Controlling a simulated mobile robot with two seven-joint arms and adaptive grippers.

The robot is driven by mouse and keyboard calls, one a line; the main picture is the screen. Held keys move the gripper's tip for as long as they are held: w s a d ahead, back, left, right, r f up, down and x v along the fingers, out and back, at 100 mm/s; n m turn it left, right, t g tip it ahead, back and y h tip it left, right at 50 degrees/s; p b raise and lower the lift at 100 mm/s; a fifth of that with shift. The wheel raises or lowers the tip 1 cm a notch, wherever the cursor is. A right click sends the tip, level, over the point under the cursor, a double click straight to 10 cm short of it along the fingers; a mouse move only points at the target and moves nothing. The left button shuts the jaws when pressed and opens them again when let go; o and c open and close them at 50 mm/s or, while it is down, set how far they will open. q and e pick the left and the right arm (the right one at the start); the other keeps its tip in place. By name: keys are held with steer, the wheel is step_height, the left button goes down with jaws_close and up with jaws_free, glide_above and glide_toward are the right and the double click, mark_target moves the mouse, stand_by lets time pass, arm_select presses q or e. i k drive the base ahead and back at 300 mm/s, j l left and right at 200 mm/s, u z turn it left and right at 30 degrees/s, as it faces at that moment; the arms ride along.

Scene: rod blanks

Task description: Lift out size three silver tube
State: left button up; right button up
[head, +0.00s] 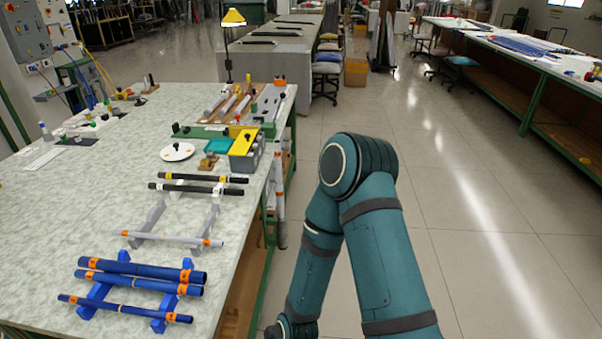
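A thin silver tube (168,238) with orange bands near its ends lies across the front of a grey rack (155,216) on the table. Its size mark is too small to read. Several blue tubes (140,281) of differing thickness lie on a blue rack (98,293) nearer the front edge. My arm fills the lower right, beside the table; no gripper fingers show.
Behind the racks stand a white disc (177,152), a yellow-topped block (243,143) and a wooden board (227,109) holding tubes. The table's left middle (70,200) is clear. The floor (480,230) to the right is open.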

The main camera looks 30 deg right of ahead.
mark_target(277, 143)
steer(key=z, duration=0.8)
steer(key=l+u, duration=0.3)
steer(key=l, duration=0.5)
steer(key=l+u, duration=0.35)
steer(key=l, duration=0.5)
steer(key=i+l+u, duration=0.1)
steer(key=i+u, duration=0.15)
steer(key=i, duration=0.15)
steer(key=i+l+u, duration=0.2)
steer(key=i, duration=0.2)
